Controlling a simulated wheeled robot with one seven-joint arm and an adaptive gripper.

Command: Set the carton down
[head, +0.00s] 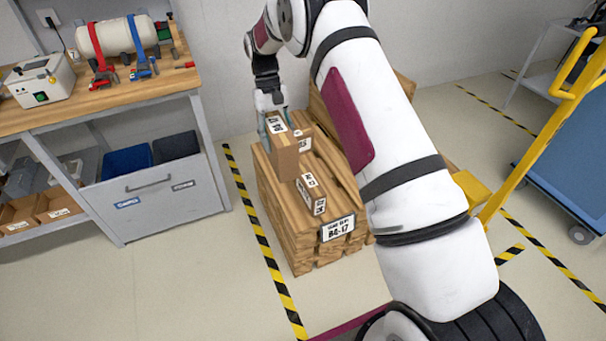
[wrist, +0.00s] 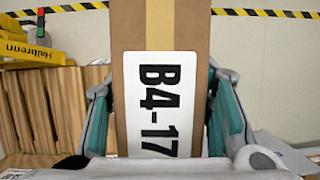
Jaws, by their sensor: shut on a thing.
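A brown carton (wrist: 195,40) with a tape strip and a white label reading B4-17 is between the fingers of my gripper (wrist: 165,110) in the wrist view. In the head view my gripper (head: 273,110) is shut on this carton (head: 284,160), which is upright over the left side of a stack of wooden pallets (head: 280,235). I cannot tell whether its bottom touches the stack. Another labelled carton (head: 311,194) lies on the stack just in front, and one more (head: 305,142) shows behind. The stack has a sign with B4-17 (head: 338,228).
A workbench (head: 190,80) with a tank, clamps and drawers stands at the left. Yellow-black tape (head: 262,240) runs along the floor beside the stack. A yellow-handled blue cart (head: 560,165) stands at the right. My arm hides the stack's right part.

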